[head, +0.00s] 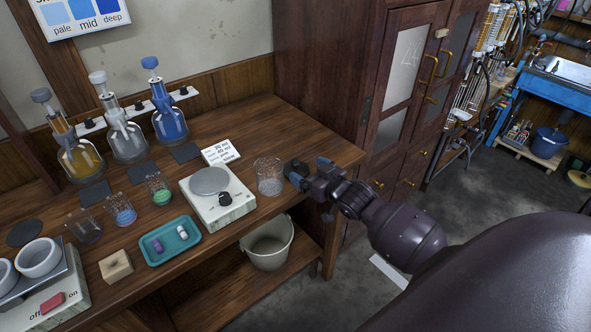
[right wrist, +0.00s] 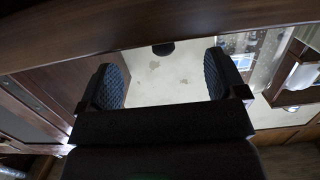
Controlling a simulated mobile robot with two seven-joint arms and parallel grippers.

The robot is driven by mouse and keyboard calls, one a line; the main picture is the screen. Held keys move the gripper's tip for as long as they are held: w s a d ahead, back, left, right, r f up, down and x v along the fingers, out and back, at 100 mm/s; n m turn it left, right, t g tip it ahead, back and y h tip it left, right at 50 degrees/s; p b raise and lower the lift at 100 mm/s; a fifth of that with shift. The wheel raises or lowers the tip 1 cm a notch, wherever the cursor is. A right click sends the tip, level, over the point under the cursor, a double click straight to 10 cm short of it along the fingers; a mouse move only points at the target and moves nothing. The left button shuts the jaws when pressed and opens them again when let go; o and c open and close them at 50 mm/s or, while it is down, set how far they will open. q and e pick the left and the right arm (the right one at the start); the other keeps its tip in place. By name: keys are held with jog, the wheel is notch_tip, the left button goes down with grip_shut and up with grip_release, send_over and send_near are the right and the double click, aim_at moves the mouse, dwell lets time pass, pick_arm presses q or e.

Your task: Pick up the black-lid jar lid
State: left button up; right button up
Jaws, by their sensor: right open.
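I cannot make out a jar with a black lid in the head view. A clear glass beaker (head: 269,177) without a lid stands on the wooden bench near its right end. My right gripper (head: 309,170) is just right of the beaker, above the bench's right front edge, open and apart from the beaker. In the right wrist view the two padded fingers (right wrist: 164,86) are spread with nothing between them. A small dark rounded thing (right wrist: 163,48) shows beyond them against the pale wall; I cannot tell what it is. My left gripper is out of view.
A white scale (head: 222,211), a teal tray (head: 172,252) with small pieces, a wooden block (head: 116,266) and several beakers and flasks crowd the bench. A bucket (head: 268,243) stands on the lower shelf. A dark wooden cabinet (head: 325,60) rises behind the bench's right end.

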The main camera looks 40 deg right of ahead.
aim_at(299, 166)
jog(key=shift+w+a+f, duration=0.15)
jog(key=shift+w, duration=0.75)
jog(key=shift+w+a+f, duration=0.1)
jog(key=shift+w+f, duration=0.05)
jog(key=shift+w, duration=0.8)
jog(key=shift+w+a+f, duration=0.15)
jog(key=shift+w, duration=0.75)
jog(key=c, duration=0.7)
